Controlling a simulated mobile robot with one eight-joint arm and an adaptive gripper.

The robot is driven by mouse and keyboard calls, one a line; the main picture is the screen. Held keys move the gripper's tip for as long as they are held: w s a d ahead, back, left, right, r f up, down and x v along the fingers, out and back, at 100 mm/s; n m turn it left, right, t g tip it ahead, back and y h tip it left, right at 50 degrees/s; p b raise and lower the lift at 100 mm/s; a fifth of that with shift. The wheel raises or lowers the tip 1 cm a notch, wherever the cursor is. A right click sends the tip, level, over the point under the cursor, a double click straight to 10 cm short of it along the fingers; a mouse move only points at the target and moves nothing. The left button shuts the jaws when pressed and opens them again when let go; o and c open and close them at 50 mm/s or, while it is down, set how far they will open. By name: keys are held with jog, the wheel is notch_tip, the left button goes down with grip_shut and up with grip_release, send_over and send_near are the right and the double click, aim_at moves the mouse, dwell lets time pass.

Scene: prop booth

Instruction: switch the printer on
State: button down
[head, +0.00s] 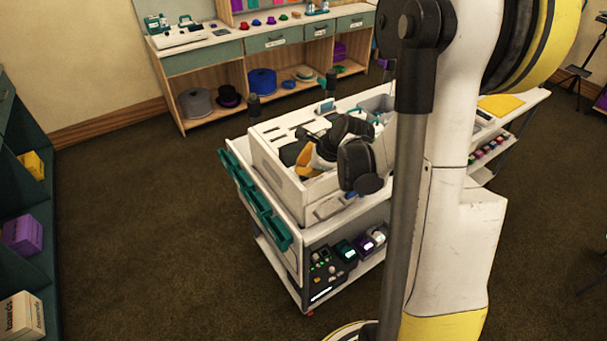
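No thing in the head view can be named as the printer with certainty. A white cart (296,191) stands in the middle. A dark box (322,275) with small knobs or buttons and a lit white strip sits on its lower shelf; I cannot tell what it is. My white and yellow arm crosses the right half and hides part of the cart.
A wooden workbench (270,65) with shelves stands along the back wall. A dark teal shelf unit (50,250) with boxes is at the left edge. Brown carpet (150,220) lies open between them.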

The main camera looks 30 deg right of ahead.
jog(key=shift+f, duration=0.2)
jog(key=shift+f+b, duration=0.3)
jog(key=shift+b, duration=0.3)
jog(key=shift+r, duration=0.45)
jog(key=shift+r+p, duration=0.1)
jog(key=shift+p, duration=0.2)
notch_tip(320, 180, up, 6)
jog(key=p, duration=0.4)
